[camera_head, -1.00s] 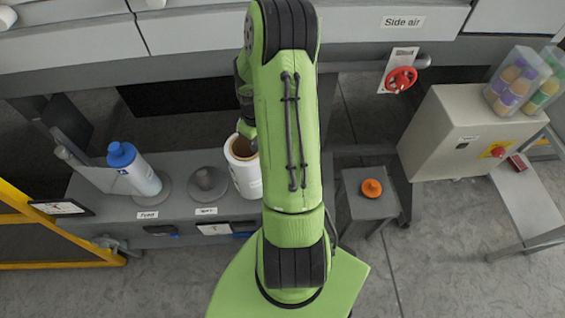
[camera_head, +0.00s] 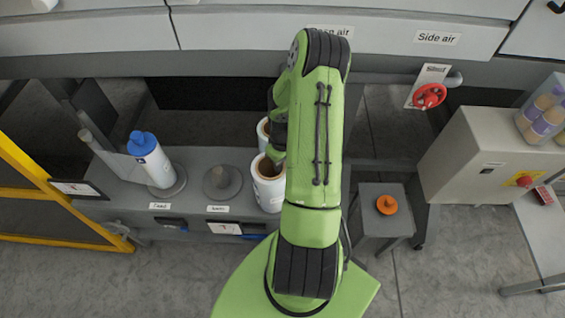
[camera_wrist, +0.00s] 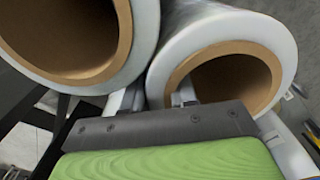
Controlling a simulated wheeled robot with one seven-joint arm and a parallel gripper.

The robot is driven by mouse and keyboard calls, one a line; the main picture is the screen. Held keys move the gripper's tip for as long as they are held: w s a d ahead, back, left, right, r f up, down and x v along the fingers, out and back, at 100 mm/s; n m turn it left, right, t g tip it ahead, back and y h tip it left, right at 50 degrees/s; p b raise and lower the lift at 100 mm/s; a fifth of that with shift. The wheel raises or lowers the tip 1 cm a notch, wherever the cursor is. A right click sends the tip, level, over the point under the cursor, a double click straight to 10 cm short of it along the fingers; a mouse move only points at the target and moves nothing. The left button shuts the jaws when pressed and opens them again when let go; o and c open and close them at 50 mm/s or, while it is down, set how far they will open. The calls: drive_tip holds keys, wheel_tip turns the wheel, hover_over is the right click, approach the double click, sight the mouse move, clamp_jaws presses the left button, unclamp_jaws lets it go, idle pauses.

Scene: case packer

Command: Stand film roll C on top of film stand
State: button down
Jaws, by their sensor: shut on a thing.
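A white film roll (camera_head: 269,194) with a brown core stands tilted at the right end of the grey bench in the head view. A second roll (camera_head: 262,128) shows behind it, partly hidden by my arm. No letter is readable on either. My gripper (camera_wrist: 160,97) is shut on the wall of the right-hand roll (camera_wrist: 225,35) in the wrist view, one finger inside its core. The other roll (camera_wrist: 145,30) is close beside it at left. In the head view my gripper is mostly hidden by my arm.
A beige box (camera_head: 480,150) and a yellow frame (camera_head: 25,170) flank the area.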

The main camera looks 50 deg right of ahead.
drive_tip(key=shift+f, duration=0.15)
drive_tip(key=c, duration=0.9)
unclamp_jaws()
wheel_tip(320, 180, up, 12)
drive_tip(key=shift+r+p, duration=0.1)
drive_tip(key=shift+p, duration=0.75)
drive_tip(key=shift+w+a+r, duration=0.1)
drive_tip(key=shift+a+r, duration=0.05)
drive_tip(key=shift+r, duration=0.25)
drive_tip(key=w+a+r+t+h, duration=0.1)
drive_tip(key=a+r+t+h, duration=0.1)
drive_tip(key=a+r, duration=1.1)
drive_tip(key=s+a+r+n+t+y, duration=0.1)
drive_tip(key=s+a+r+t+y, duration=0.1)
drive_tip(key=s+a+r, duration=0.7)
drive_tip(key=s+a+t, duration=0.1)
drive_tip(key=s+a, duration=0.1)
drive_tip(key=a, duration=0.1)
drive_tip(key=shift+r+t, duration=0.25)
drive_tip(key=shift+t, duration=0.05)
